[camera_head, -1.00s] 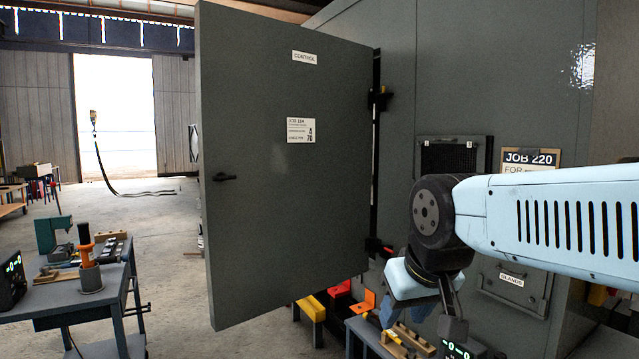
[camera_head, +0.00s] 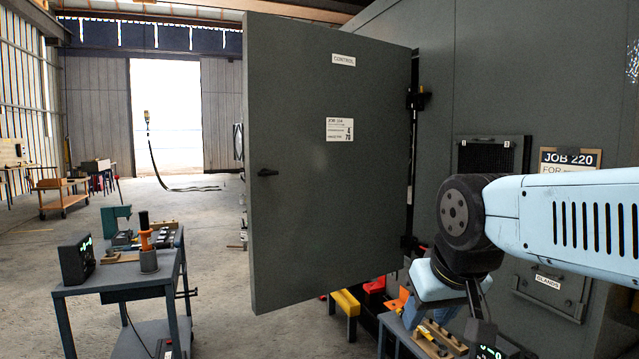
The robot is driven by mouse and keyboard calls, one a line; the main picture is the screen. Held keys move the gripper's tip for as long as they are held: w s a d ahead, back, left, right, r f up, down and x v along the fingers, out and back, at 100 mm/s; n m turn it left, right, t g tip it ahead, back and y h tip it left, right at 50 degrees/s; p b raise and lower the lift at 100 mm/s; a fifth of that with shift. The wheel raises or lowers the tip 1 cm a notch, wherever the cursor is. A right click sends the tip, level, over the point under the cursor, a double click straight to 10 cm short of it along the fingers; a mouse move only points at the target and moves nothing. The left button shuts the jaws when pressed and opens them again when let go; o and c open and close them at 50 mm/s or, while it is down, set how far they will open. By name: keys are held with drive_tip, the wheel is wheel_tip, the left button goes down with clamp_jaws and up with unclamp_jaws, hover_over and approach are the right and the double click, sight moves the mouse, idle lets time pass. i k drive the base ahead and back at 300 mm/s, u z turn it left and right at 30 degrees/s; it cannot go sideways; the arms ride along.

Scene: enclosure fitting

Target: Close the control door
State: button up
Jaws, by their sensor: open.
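The control door (camera_head: 330,215) is a grey panel that stands open, swung out from the large grey enclosure (camera_head: 468,100). It is hinged on its right edge, with black hinges at the enclosure side. It carries a "CONTROL" label and a job sticker. The fingers are small and partly hidden by my wrist.
A blue-grey cart (camera_head: 110,278) with tools and a small display stands at the left. A low bench (camera_head: 395,335) and a yellow stool (camera_head: 345,302) are below the door's right side. A "JOB 220" board (camera_head: 570,160) is on the enclosure. Open floor lies between cart and door.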

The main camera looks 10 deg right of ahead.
sight(325, 109)
drive_tip(key=k, duration=0.7)
drive_tip(key=z, duration=0.2)
drive_tip(key=i, duration=0.9)
drive_tip(key=u, duration=0.15)
drive_tip(key=k, duration=0.65)
drive_tip(key=u, duration=0.45)
drive_tip(key=i, duration=1.55)
drive_tip(key=z, duration=0.55)
